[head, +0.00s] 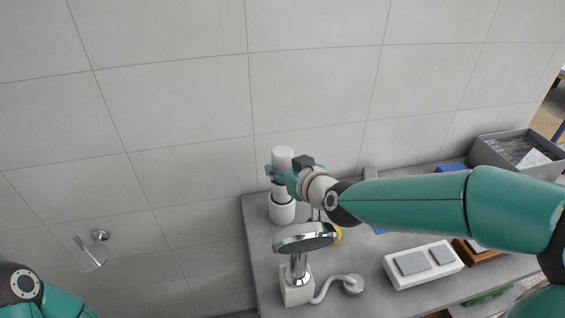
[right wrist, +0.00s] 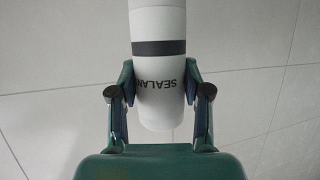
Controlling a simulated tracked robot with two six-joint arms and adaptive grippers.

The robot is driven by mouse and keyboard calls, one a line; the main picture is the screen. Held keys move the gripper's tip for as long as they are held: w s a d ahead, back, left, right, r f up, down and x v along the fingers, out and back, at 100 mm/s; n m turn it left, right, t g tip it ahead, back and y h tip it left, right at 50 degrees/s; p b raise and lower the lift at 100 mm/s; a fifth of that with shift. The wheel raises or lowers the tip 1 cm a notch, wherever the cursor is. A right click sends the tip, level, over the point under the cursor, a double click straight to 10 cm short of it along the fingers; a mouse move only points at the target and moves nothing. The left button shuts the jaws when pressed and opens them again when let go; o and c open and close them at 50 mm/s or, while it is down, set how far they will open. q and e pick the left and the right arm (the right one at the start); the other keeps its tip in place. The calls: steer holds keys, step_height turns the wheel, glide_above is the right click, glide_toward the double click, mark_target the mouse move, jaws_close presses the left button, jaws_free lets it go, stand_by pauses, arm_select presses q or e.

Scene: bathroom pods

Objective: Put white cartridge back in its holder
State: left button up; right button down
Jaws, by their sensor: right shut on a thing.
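The white cartridge (head: 282,158) stands roughly upright in the grip of my right gripper (head: 281,178). In the right wrist view the cartridge (right wrist: 159,80) has a dark band and lettering that starts "SEALAN", and it sits between the two fingers (right wrist: 159,98). A white cup-like holder (head: 281,211) stands on the grey counter directly below the cartridge in the head view. I cannot tell whether the cartridge's lower end is inside the holder or just above it. My left arm shows at the lower left, but its gripper is out of view.
A chrome round-headed fixture (head: 303,238) on a white block stands just in front of the holder. A white box with grey pads (head: 423,264) and a grey bin (head: 515,151) lie to the right. A tiled wall (head: 190,160) rises close behind the counter (head: 265,275).

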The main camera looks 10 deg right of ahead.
steer(key=shift+f+b, duration=0.6)
steer(key=shift+f, duration=0.05)
steer(key=shift+c, duration=2.2)
jaws_free()
steer(key=shift+s, duration=0.1)
steer(key=v, duration=1.2)
steer(key=shift+r, duration=0.15)
